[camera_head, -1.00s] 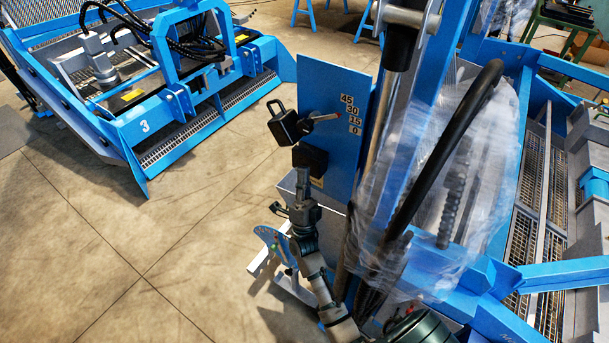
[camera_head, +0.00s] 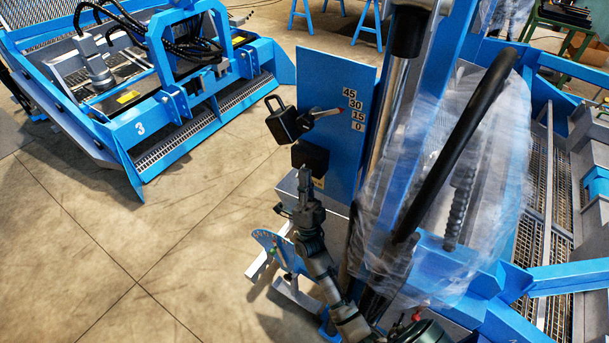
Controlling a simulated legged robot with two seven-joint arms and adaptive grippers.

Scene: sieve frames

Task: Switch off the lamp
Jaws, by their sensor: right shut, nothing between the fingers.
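No lamp can be made out for certain. A blue upright panel (camera_head: 338,75) carries a dark box-shaped fitting (camera_head: 309,156) low on its front. Above it are a black padlock-shaped piece (camera_head: 284,122) and a short lever (camera_head: 325,112) pointing right, near a scale marked 45, 30, 15 and 0. My right gripper (camera_head: 306,172) is shut and empty. It points upward, with its tips just below or in front of the dark fitting. I cannot tell whether they touch. My left gripper is not in view.
A large blue machine (camera_head: 150,115) marked 3 stands at the upper left. Clear plastic wrap (camera_head: 480,180) and a thick black hose (camera_head: 455,140) lie right of the panel. A blue curved plate (camera_head: 275,250) is beside my right arm. The concrete floor (camera_head: 130,240) at left is clear.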

